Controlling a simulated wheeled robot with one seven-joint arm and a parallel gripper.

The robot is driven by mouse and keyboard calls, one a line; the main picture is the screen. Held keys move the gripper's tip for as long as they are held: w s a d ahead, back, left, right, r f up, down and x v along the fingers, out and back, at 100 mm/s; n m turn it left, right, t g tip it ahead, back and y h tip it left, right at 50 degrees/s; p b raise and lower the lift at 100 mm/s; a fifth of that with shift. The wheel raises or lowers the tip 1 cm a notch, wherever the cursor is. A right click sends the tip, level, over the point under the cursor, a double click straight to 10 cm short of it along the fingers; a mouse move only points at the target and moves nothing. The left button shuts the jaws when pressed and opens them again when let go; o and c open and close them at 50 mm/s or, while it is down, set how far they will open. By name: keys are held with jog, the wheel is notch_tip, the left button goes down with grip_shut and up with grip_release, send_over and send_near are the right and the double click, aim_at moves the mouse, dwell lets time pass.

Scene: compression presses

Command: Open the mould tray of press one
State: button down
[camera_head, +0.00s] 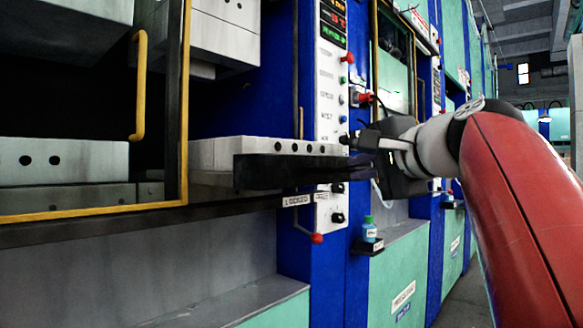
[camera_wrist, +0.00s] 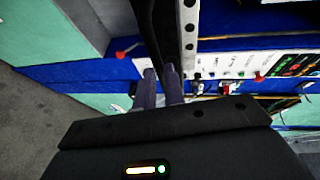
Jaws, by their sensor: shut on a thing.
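A pale grey mould block (camera_head: 222,153) with a row of dark holes sits in the near press, right of a yellow-edged guard door. A dark bar (camera_head: 290,172) runs along its front, seemingly the front of the mould tray. My gripper (camera_head: 360,146) is at the right end of this bar. In the wrist view, my two fingers (camera_wrist: 160,74) are close together around the dark bar (camera_wrist: 156,35), with the holed block (camera_wrist: 189,25) beside it. My gripper is shut on the bar. The exact contact is partly hidden by shadow.
A white control panel (camera_head: 330,95) with knobs and lit displays stands behind the bar. The guard door (camera_head: 184,100) has a yellow handle (camera_head: 140,85). A small bottle (camera_head: 369,228) stands on a bracket below my gripper. Free floor (camera_head: 455,290) lies at the right.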

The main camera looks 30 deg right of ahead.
jog(key=s, duration=0.1)
jog(key=s+d, duration=0.1)
jog(key=s+d+f, duration=0.1)
jog(key=s, duration=0.1)
jog(key=shift+d, duration=0.1)
jog(key=c, duration=1.6)
grip_release()
jog(key=shift+w+d, duration=0.1)
jog(key=shift+d, duration=0.05)
jog(key=shift+o, duration=0.5)
jog(key=shift+r, duration=0.1)
jog(key=s+r, duration=0.1)
jog(key=s, duration=0.6)
jog(key=shift+s+a+r+p, duration=0.2)
jog(key=shift+s+a+p, duration=0.1)
jog(key=shift+s, duration=0.1)
